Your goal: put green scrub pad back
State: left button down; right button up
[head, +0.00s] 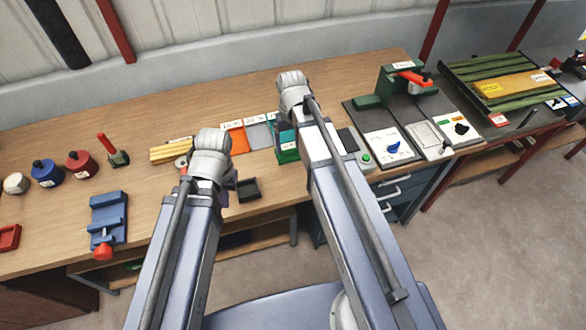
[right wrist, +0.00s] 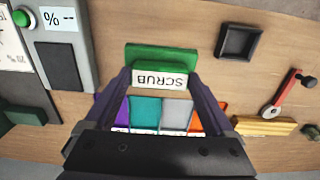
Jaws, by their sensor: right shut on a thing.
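A green scrub pad (right wrist: 160,56) with a white SCRUB label shows upside down in the right wrist view. My right gripper (right wrist: 160,80) is shut on it, with one purple-grey finger at each side. In the head view my right gripper (head: 290,112) hangs over the bench, and green (head: 288,155) shows beside its arm. Just below the pad in the right wrist view is a row of coloured cards: purple, teal (right wrist: 146,112), grey (right wrist: 175,113) and orange. The pad hides part of the row. My left gripper (head: 213,160) is over the bench; its fingertips are hidden.
A small dark square tray (head: 248,189) lies on the bench between my arms. A red-handled tool (right wrist: 283,95) and yellow strips (head: 170,151) lie near the cards. A blue vise (head: 108,218) stands left; grey panels (head: 388,144) and a green press (head: 405,85) stand right.

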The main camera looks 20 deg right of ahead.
jog(key=shift+f+b, duration=4.8)
jog(key=shift+f, duration=0.2)
jog(key=shift+f, duration=0.25)
jog(key=o, duration=1)
jog(key=shift+r, duration=0.1)
notch_tip(320, 180, up, 12)
jog(key=p, duration=1.2)
jog(key=shift+r, duration=0.2)
jog(key=s+a+n+h, duration=0.1)
jog(key=s+a+n, duration=0.2)
jog(key=s+a, duration=0.7)
jog(key=s, duration=0.4)
jog(key=shift+s+a, duration=0.15)
jog(key=shift+a, duration=0.1)
